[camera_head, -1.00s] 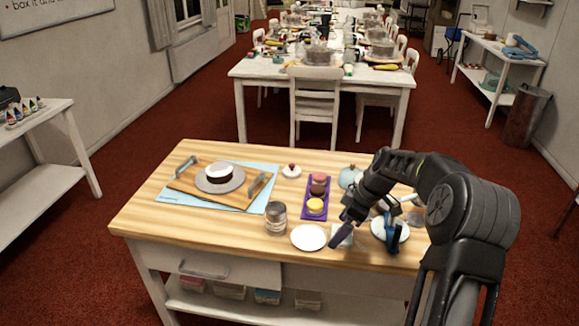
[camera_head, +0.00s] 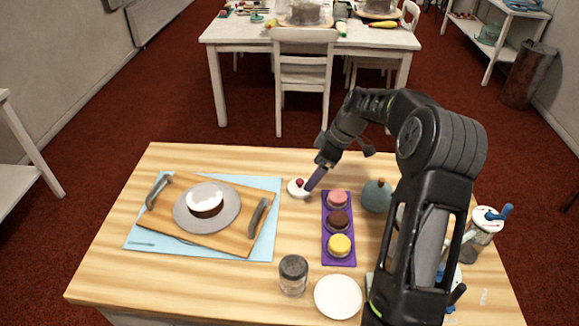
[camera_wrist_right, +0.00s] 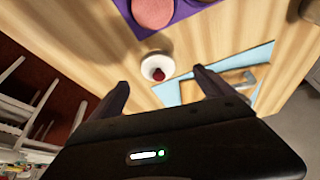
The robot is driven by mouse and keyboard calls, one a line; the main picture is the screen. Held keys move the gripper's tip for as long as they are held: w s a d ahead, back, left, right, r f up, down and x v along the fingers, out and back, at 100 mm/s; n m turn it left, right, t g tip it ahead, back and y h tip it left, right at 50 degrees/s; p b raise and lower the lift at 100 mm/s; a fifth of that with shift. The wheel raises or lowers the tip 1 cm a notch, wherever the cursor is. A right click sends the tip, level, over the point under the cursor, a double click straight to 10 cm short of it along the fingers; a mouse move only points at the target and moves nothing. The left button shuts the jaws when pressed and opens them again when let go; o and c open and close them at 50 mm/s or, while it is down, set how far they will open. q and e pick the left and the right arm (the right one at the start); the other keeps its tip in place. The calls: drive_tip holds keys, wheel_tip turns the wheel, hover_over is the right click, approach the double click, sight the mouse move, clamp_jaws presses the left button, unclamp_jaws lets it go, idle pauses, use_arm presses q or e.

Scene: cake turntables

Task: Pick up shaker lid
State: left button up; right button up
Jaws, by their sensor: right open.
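A small white round lid with a red knob (camera_head: 297,189), which I take for the shaker lid, lies on the wooden worktop beyond the purple tray. A glass jar (camera_head: 293,275), likely the shaker, stands near the front edge; I cannot tell whether its top is covered. My right gripper (camera_head: 317,175) is open, with a fingertip close to the lid's right side. In the right wrist view the lid (camera_wrist_right: 148,63) shows ahead of and between the spread fingers (camera_wrist_right: 160,88), with nothing held. Contact with the lid cannot be told. My left gripper is out of view.
A purple tray (camera_head: 327,251) with several small round cakes lies right of the lid. A wooden board (camera_head: 243,243) with handles, bearing a plate and cake, lies left. A white plate (camera_head: 338,297) and teal round object (camera_head: 377,196) are nearby. Bare wood surrounds the lid.

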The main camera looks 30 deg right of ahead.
sight(304, 183)
drive_tip(key=shift+w+a+f, duration=0.1)
drive_tip(key=shift+w+f, duration=0.3)
drive_tip(key=shift+f, duration=0.2)
drive_tip(key=shift+w+a+f, duration=0.1)
drive_tip(key=shift+w+f, duration=0.25)
drive_tip(key=shift+f, duration=0.2)
use_arm(q)
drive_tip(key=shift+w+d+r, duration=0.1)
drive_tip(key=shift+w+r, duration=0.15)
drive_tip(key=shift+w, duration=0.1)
drive_tip(key=shift+p, duration=0.3)
use_arm(e)
drive_tip(key=shift+a+f, duration=0.1)
drive_tip(key=shift+f, duration=0.05)
drive_tip(key=p+x, duration=0.2)
drive_tip(key=x, duration=0.2)
drive_tip(key=shift+w+f, duration=0.1)
drive_tip(key=shift+f, duration=0.3)
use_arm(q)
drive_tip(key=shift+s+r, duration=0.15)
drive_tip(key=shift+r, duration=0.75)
